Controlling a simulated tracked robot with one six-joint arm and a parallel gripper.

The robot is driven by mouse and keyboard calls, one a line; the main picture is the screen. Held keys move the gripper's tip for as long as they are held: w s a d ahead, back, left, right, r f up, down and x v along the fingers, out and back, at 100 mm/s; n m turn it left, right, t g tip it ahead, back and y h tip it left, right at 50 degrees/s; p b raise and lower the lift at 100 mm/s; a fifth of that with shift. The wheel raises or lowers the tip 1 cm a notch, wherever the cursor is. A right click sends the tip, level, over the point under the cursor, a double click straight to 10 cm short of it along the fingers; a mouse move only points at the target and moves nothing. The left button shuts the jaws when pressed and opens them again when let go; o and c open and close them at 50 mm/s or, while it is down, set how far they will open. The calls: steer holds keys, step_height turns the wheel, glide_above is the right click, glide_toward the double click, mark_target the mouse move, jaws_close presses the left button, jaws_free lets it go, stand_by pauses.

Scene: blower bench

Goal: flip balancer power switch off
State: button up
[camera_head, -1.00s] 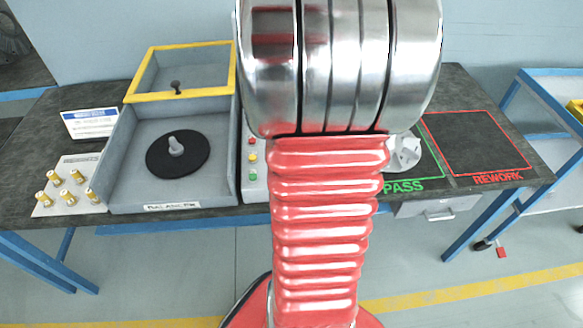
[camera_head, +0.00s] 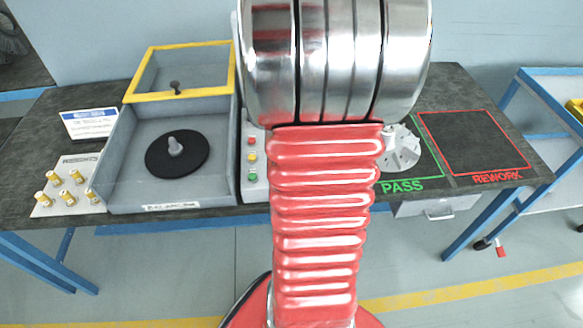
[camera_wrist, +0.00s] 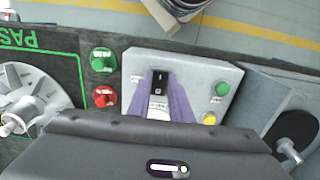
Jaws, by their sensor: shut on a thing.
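The balancer (camera_head: 170,205), a grey open-topped box with a yellow-framed lid raised, stands on the bench at left. Its grey control box (camera_head: 255,188) shows beside it, partly hidden by my arm. In the wrist view the control box (camera_wrist: 190,68) carries a black rocker power switch (camera_wrist: 160,79). My gripper (camera_wrist: 160,82) has its purple fingers on either side of the switch and is shut on it. A white part shows between the fingers below the switch. The switch's exact on or off position is too small to tell. My gripper is hidden in the head view.
A green button (camera_wrist: 103,60) and a red button (camera_wrist: 104,96) sit beside the control box. A grey impeller (camera_head: 400,150) lies in the green PASS area. The red REWORK area (camera_head: 475,143) is empty. Brass fittings (camera_head: 68,183) stand at far left.

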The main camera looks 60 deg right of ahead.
jaws_close()
steer(key=shift+w+d+g+y, duration=0.15)
steer(key=shift+d+g+y, duration=0.05)
steer(key=shift+g+y, duration=0.35)
steer(key=shift+w+d+g+y, duration=0.1)
steer(key=shift+d+g+y, duration=0.05)
steer(key=shift+g+y, duration=0.35)
steer(key=shift+r, duration=0.1)
steer(key=o, duration=1)
jaws_free()
steer(key=shift+c, duration=0.2)
steer(key=v, duration=1.3)
steer(key=shift+d+r, duration=0.15)
steer(key=shift+r, duration=0.15)
